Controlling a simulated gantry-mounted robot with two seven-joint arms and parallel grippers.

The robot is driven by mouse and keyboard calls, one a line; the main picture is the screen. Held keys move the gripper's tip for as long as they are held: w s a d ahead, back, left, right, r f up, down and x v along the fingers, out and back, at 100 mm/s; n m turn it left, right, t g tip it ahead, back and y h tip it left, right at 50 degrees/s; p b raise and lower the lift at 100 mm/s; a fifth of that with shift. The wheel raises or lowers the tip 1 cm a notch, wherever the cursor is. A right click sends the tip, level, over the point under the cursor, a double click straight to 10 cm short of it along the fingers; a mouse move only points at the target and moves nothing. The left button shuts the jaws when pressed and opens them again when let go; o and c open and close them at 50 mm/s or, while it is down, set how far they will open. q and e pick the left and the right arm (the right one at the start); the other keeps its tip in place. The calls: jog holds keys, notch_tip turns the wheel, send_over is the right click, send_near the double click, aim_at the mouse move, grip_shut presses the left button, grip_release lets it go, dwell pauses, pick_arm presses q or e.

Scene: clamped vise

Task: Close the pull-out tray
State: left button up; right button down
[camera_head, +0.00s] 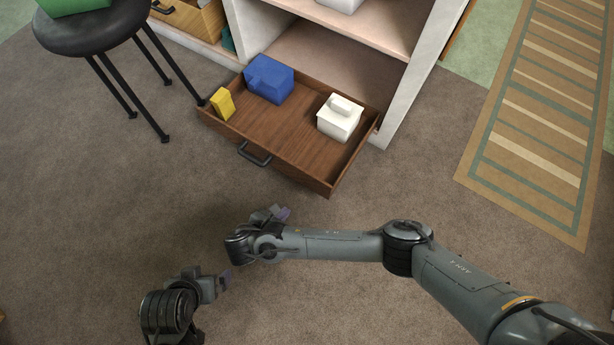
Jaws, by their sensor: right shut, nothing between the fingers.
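The pull-out tray (274,151) is a brown wooden drawer with a dark handle (255,155) on its front. It sticks well out of the white cabinet (411,80) near the floor. It holds a blue box (269,79), a yellow block (223,103) and a white lidded container (340,118). My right gripper (283,213) is shut and empty, apart from the tray and below its handle in the picture. My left gripper (226,278) is lower left, farther from the tray; its fingers are too small to read.
A black stool (95,32) with a green object (75,7) on it stands left of the tray, one leg close to the tray's left corner. A striped rug (535,120) lies at the right. The carpet before the tray is clear apart from my arms.

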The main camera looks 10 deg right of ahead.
jog(key=w+r, duration=0.3)
jog(key=b, duration=0.9)
send_near(307, 176)
jog(key=shift+t, duration=0.3)
jog(key=x, duration=0.6)
jog(key=shift+s, duration=0.1)
